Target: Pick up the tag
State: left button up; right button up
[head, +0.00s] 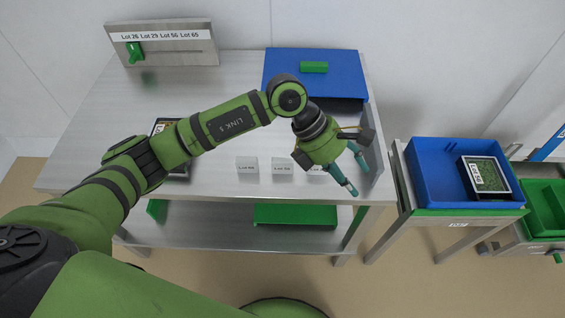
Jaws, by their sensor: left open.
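Three small white tags with dark lot lettering stand in a row near the front edge of the steel table (215,188). The left tag (247,165) and middle tag (283,166) are in plain view. The right tag (315,169) is partly hidden by my left gripper (358,180). That gripper is open and empty, with its teal fingers pointing down and right over the table's front right corner. The fingertips are to the right of the tags; I cannot tell their height. My right gripper is not in view.
A steel panel (170,52) with lot names and a green pointer (134,52) stands at the back left. A blue lid-like block (350,72) with a green handle (314,67) is at the back right. A blue crate (428,182) holds a labelled tray (487,176).

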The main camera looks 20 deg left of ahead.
pick_arm(q)
jog(key=w+a+f+y, duration=0.2)
jog(key=w+a+y, duration=0.15)
jog(key=a, duration=0.35)
jog(key=y, duration=0.5)
send_over(282, 158)
jog(key=shift+d+r+t+h, duration=0.15)
jog(key=shift+r+t+h, duration=0.1)
jog(key=shift+t, duration=0.15)
jog(key=shift+a+f, duration=0.25)
jog(key=shift+f, duration=0.05)
notch_tip(282, 158, down, 6)
jog(key=shift+d+r+p, duration=0.1)
jog(key=shift+r+p, duration=0.15)
jog(key=shift+p, duration=0.6)
jog(key=shift+f, duration=0.45)
jog(key=c, duration=1.1)
